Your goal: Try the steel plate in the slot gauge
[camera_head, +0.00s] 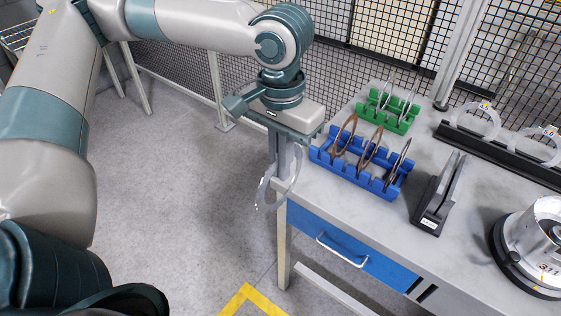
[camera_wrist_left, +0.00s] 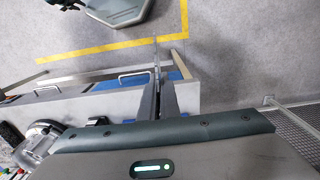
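My left gripper (camera_head: 284,172) points down off the left edge of the table. It is shut on a thin pale steel plate (camera_head: 264,194), a toothed ring that hangs upright in the air. In the left wrist view the plate (camera_wrist_left: 156,55) shows edge-on as a thin line between the fingers (camera_wrist_left: 158,84). The slot gauge (camera_head: 438,196) is a black stand with two upright walls and a narrow gap, on the table near its front edge; the gap looks empty. It stands to the right of the blue rack, well apart from my gripper. My right gripper is out of view.
A blue rack (camera_head: 340,169) holds brown and grey rings upright, close to the right of my gripper. A green rack (camera_head: 402,125) behind it holds grey rings. A black rail (camera_head: 486,149) with numbered pale rings and a metal drum (camera_head: 540,238) stand at right. Bare tabletop surrounds the gauge.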

